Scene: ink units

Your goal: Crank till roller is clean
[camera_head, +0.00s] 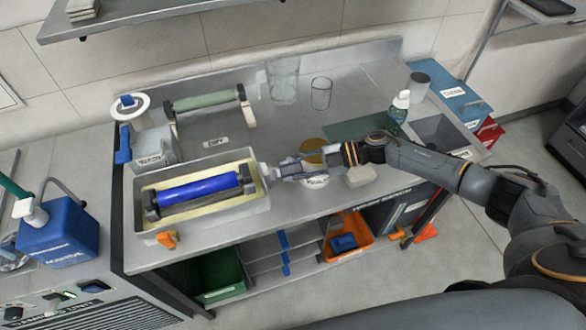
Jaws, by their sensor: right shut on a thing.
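A roller (197,188) with a blue coating lies across a grey metal tray (203,222) at the bench's front left, held between dark end mounts. Pale yellow shows in the tray around it. My right gripper (274,170) reaches in from the right to the tray's right end, level with the roller's axle. It is shut on what appears to be the crank handle there, which the fingers mostly hide. My left gripper is out of view.
A green roller (208,101) stands on a rack behind the tray, with clear beakers (321,93) to its right. A small bowl (316,180) and a pale block (360,177) lie under my right arm. A green-labelled bottle (398,107) stands near the sink (441,131).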

